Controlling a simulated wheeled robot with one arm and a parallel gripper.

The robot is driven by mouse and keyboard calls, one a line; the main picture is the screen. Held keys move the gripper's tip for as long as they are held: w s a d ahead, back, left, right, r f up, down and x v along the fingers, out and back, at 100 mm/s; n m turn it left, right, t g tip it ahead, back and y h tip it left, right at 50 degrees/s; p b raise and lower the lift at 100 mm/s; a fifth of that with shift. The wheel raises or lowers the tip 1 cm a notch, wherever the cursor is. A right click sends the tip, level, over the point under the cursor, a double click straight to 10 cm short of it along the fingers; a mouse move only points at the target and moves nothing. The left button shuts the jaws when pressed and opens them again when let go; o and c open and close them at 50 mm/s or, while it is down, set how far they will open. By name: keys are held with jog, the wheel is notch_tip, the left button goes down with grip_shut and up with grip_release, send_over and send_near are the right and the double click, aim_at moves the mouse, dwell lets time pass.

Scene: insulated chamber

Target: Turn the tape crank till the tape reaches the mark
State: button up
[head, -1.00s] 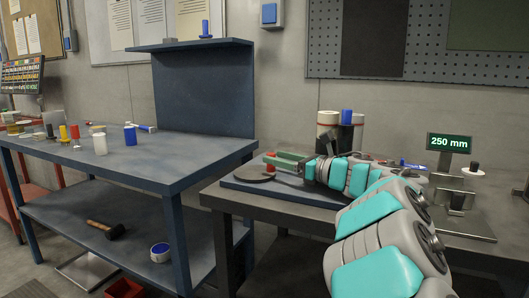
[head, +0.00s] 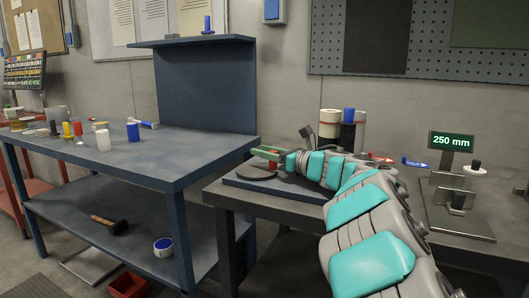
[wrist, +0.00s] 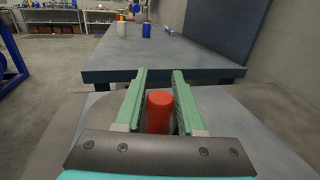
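The crank's red knob (wrist: 159,112) stands between the two green fingers of my gripper (wrist: 160,95) in the wrist view. A narrow gap shows on each side, so my gripper is open around the knob. In the head view my gripper (head: 270,155) is over the blue base plate (head: 240,182) on the dark bench, above the dark round disc (head: 252,172). The knob is mostly hidden there by the fingers. A green display (head: 451,141) reads 250 mm. The tape and the mark cannot be made out.
A blue workbench (head: 190,165) with jars and small parts stands left. White and dark cylinders (head: 338,128) stand behind my arm. A metal stand (head: 455,200) is on the bench at right. The blue bench's edge lies beyond my fingers in the wrist view.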

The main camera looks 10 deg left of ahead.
grip_shut()
jog(key=shift+f+t+b, duration=0.25)
jog(key=shift+t+b, duration=0.05)
jog(key=shift+b, duration=0.45)
jog(key=shift+s+d+m+h+b, duration=0.1)
jog(key=shift+m+h+b, duration=0.25)
jog(key=shift+b, duration=0.2)
jog(key=t+b, duration=0.1)
jog(key=m+t+h+b, duration=0.1)
jog(key=b, duration=0.1)
jog(key=shift+s+d+f+m+h, duration=0.1)
jog(key=shift+s+m+h, duration=0.1)
jog(key=shift+m+h, duration=0.05)
jog(key=shift+s+d+m+t+h+b, duration=0.15)
jog(key=shift+s+m+t+h+b, duration=0.05)
jog(key=shift+m+t+h+b, duration=0.85)
jog(key=shift+s+d+r+m+t+h+b, duration=0.1)
jog(key=shift+r+m+t+h+b, duration=0.2)
jog(key=shift+h, duration=0.35)
jog(key=shift+s+d+r+m+t+h, duration=0.1)
jog(key=shift+m+t+h, duration=0.25)
jog(key=shift+h, duration=0.25)
jog(key=shift+f+m+t+h, duration=0.1)
jog(key=shift+m+t+h, duration=0.2)
jog(key=shift+m+h, duration=0.25)
jog(key=shift+d+h, duration=0.1)
jog(key=shift+h, duration=0.25)
